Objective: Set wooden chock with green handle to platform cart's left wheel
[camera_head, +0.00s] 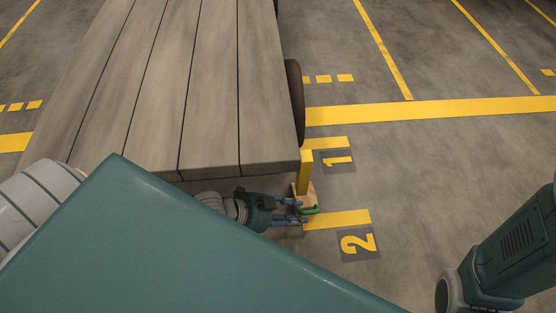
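The platform cart (210,90) has a grey plank deck and fills the upper left. One dark wheel (296,100) shows at its right side. The wooden chock (305,191) is at the deck's near right corner, with its green handle (308,210) toward the near side. My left gripper (303,211) reaches in from the left at the chock. Its two blue fingers are apart, with the tips beside the handle; no firm hold shows. My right arm (510,250) is at the right edge, and its gripper is out of view.
Floor markings 1 (338,161) and 2 (358,242) with yellow bars lie to the right. The floor at the right is clear.

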